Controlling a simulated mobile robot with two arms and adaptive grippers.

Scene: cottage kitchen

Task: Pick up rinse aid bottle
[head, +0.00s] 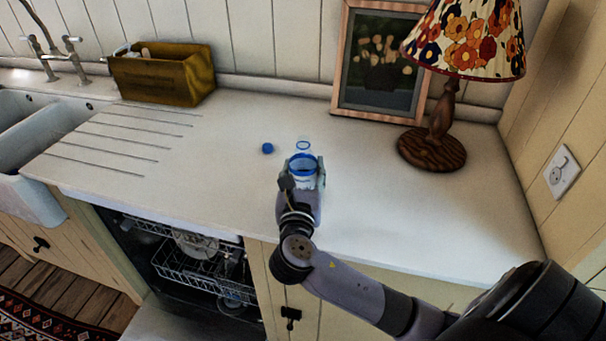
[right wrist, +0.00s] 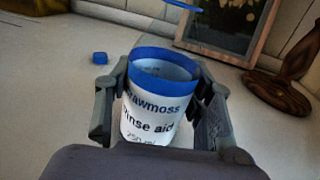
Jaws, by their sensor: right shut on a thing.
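The rinse aid bottle (head: 302,158) is white with blue bands and stands upright over the counter near its front edge. In the right wrist view the bottle (right wrist: 150,118) shows its label, with "Rinse aid" readable. My right gripper (head: 304,168) is shut on the bottle, with one finger on each side of it. The bottle's base is hidden, so I cannot tell whether it touches the counter. A small blue cap (head: 267,148) lies on the counter to the left of the bottle; it also shows in the right wrist view (right wrist: 99,58). My left gripper is not in view.
A lamp (head: 438,140) and a framed picture (head: 378,75) stand behind to the right. A yellow-brown caddy (head: 165,75) and the sink (head: 45,135) are at the left. An open dishwasher (head: 195,265) with racks is below the counter (head: 225,165). The right part of the counter is clear.

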